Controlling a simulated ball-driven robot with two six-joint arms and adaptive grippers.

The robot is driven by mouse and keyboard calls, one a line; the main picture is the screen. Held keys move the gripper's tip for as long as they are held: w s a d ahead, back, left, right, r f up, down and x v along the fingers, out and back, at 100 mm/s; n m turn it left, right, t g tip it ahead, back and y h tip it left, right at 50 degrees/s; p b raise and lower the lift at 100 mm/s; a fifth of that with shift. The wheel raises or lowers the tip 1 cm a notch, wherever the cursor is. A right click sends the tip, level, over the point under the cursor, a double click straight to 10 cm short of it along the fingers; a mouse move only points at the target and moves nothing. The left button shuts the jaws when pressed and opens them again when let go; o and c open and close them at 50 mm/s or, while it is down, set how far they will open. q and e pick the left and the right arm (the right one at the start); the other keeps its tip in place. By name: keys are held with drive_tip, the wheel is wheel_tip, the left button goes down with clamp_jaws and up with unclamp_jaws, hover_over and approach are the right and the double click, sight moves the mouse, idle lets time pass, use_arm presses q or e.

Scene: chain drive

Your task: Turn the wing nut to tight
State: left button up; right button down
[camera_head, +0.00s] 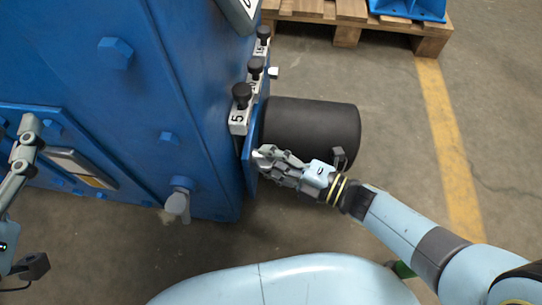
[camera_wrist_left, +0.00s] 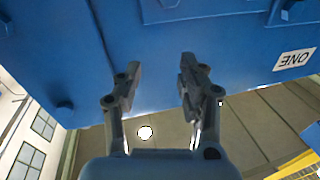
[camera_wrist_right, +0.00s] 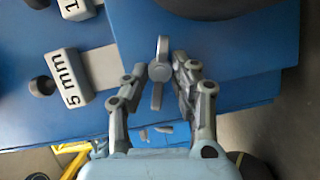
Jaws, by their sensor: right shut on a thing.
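The grey wing nut (camera_wrist_right: 160,71) shows in the right wrist view on the blue plate, its wings roughly upright in the picture. My right gripper (camera_wrist_right: 160,80) has its fingertips on both sides of the wing nut and is shut on it. In the head view my right gripper (camera_head: 264,156) is at the blue plate (camera_head: 249,165) below the black cylinder, and it hides the wing nut. My left gripper (camera_wrist_left: 156,80) is open and empty, with its fingers wide apart near a blue surface. How far the nut is turned I cannot tell.
A large blue machine housing (camera_head: 160,110) fills the left. A black cylinder (camera_head: 315,130) stands close above my right gripper. Black-knobbed blocks, one marked 5 mm (camera_wrist_right: 70,78), sit beside the plate. A wooden pallet (camera_head: 345,14) lies at the back. The floor at right is clear.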

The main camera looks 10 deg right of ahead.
use_arm(q)
drive_tip(key=s+a+f+n+g+y+p, duration=0.1)
drive_tip(key=s+a+f+g+p, duration=0.1)
drive_tip(key=s+f+g+p, duration=0.3)
drive_tip(key=shift+s+f+g+y, duration=0.4)
drive_tip(key=shift+s+f+g, duration=1.15)
drive_tip(key=shift+f+g, duration=1.25)
use_arm(e)
drive_tip(key=shift+w+r+m+g+h, duration=0.1)
drive_tip(key=shift+m+g+h, duration=0.15)
drive_tip(key=shift+m+g, duration=0.75)
drive_tip(key=shift+r+m+g+h, duration=0.1)
drive_tip(key=shift+m+g+h, duration=0.25)
drive_tip(key=shift+m, duration=1.25)
use_arm(q)
drive_tip(key=shift+r+p, duration=0.1)
drive_tip(key=shift+p, duration=0.2)
use_arm(e)
drive_tip(key=c, duration=1.3)
unclamp_jaws()
drive_tip(key=shift+d, duration=0.15)
drive_tip(key=v, duration=1.2)
drive_tip(key=shift+f, duration=0.15)
